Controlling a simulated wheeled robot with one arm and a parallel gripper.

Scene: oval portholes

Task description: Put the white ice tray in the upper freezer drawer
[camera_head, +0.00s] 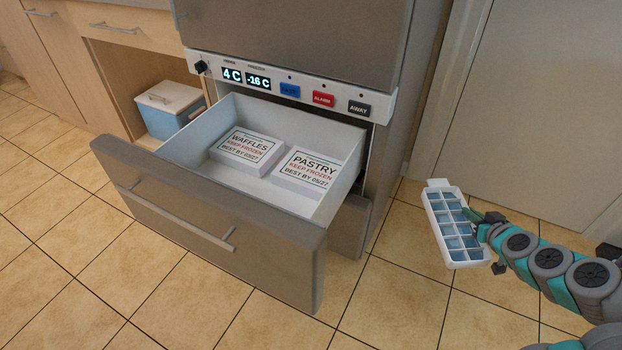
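The white ice tray (434,208) has blue compartments and is held out at the right, in front of the floor and apart from the drawer. My gripper (482,226) is at the tray's right long side and appears shut on it; the fingertips are partly hidden by the tray. The upper freezer drawer (210,232) is pulled open below the control panel. Inside it lie a waffles box (248,151) and a pastry box (306,173). Bare drawer floor shows in front of and around the boxes.
The control panel (300,90) with lit displays sits above the drawer. A lower drawer front (350,226) is beneath it, closed. A blue bin with a white lid (170,106) stands in an open cabinet at left. Tiled floor (400,305) is clear between drawer and arm.

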